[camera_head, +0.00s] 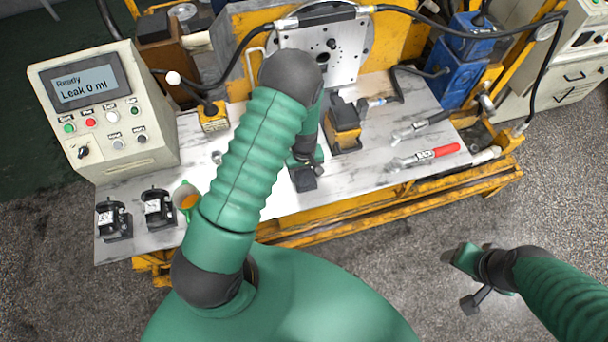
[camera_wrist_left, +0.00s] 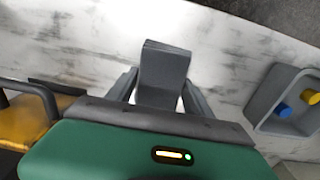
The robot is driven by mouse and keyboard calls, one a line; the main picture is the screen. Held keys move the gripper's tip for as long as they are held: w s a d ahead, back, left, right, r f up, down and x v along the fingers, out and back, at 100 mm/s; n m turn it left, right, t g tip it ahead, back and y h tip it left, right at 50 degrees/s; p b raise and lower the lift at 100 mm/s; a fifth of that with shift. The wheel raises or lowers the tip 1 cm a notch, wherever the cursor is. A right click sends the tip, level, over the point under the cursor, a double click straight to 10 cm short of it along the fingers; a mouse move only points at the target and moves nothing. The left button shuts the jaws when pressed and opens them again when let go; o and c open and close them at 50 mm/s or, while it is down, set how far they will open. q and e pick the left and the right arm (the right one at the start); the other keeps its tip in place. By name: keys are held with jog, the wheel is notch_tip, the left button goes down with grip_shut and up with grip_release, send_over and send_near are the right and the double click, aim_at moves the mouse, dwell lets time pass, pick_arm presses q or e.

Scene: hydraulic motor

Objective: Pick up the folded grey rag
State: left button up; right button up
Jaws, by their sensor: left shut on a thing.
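The folded grey rag (camera_wrist_left: 163,72) stands up between the two fingers of my left gripper (camera_wrist_left: 160,95) in the left wrist view. The gripper is shut on it, with the pale marbled bench top behind. In the head view my left gripper (camera_head: 305,163) points down over the middle of the bench, partly hidden by my own arm. A dark grey piece (camera_head: 303,181) shows at its tip there. Whether the rag still touches the bench, I cannot tell. My right gripper (camera_head: 462,277) is over the floor at the right, clear of the bench; its jaw opening is unclear.
The bench top (camera_head: 370,178) carries a red-handled tool (camera_head: 435,153), a yellow-and-black block (camera_head: 344,128), two small black parts on the left and a control box (camera_head: 105,112). A grey tray (camera_wrist_left: 262,105) with blue and yellow pieces is right of the rag in the wrist view.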

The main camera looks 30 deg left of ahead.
aim_at(304, 176)
pick_arm(q)
jog(key=c, duration=0.4)
jog(key=shift+r, duration=0.15)
jog(key=shift+r, duration=0.3)
jog(key=r, duration=0.1)
jog(key=s+r, duration=0.1)
jog(key=shift+d+r, duration=0.25)
jog(key=shift+r, duration=0.1)
jog(key=s+d, duration=0.2)
jog(key=s, duration=0.2)
jog(key=s+d+r+b, duration=0.1)
jog(key=s+d, duration=0.2)
jog(key=s, duration=0.1)
jog(key=s+d, duration=0.2)
jog(key=s, duration=0.2)
jog(key=shift+s+d+r, duration=0.2)
jog(key=shift+s+d, duration=0.15)
jog(key=shift+d, duration=0.05)
